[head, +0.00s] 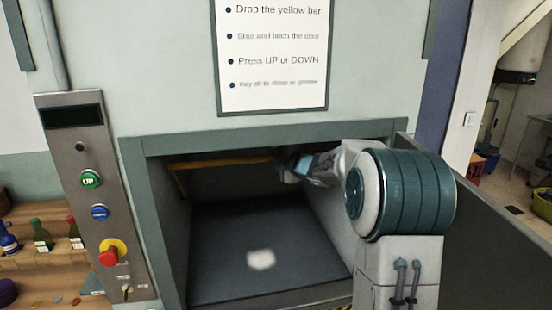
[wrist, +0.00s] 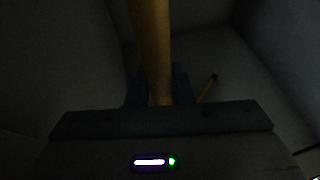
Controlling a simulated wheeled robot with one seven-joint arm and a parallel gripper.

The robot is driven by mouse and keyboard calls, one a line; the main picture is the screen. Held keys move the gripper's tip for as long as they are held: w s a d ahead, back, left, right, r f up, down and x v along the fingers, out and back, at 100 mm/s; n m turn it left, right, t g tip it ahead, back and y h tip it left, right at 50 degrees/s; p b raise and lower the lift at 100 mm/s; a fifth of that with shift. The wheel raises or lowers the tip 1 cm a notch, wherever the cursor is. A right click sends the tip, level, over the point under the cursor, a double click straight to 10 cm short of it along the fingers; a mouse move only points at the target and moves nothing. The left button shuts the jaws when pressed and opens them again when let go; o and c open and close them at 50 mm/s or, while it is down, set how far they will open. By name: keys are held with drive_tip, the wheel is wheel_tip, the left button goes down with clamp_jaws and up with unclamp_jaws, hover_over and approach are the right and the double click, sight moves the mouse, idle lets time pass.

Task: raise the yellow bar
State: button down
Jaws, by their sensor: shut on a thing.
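The yellow bar (head: 222,162) runs across the upper part of the lift's opening in the head view, close under the top of the frame. It looks near level, with its left end bent down at the left wall. My gripper (head: 283,163) reaches in from the right and is at the bar's right part. In the dark wrist view the bar (wrist: 151,45) runs down between the fingers of my gripper (wrist: 160,88), which is shut on it. The bar's right end is hidden behind my gripper and arm in the head view.
The lift compartment's floor (head: 225,270) is bare apart from a pale patch. An open door (head: 480,235) stands at the right, beside my arm. A control panel (head: 95,190) with UP, blue and red buttons is at the left. A sign (head: 272,55) hangs above.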

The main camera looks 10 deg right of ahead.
drive_tip(key=shift+a+r, duration=0.2)
drive_tip(key=shift+a, duration=0.05)
drive_tip(key=c, duration=1.5)
unclamp_jaws()
drive_tip(key=shift+o, duration=1)
drive_tip(key=shift+a, duration=0.1)
drive_tip(key=shift+d+f, duration=0.1)
drive_tip(key=shift+d, duration=0.2)
drive_tip(key=shift+s+d, duration=0.1)
drive_tip(key=shift+s, duration=0.1)
drive_tip(key=b+v, duration=0.3)
drive_tip(key=v, duration=1)
drive_tip(key=shift+s, duration=0.2)
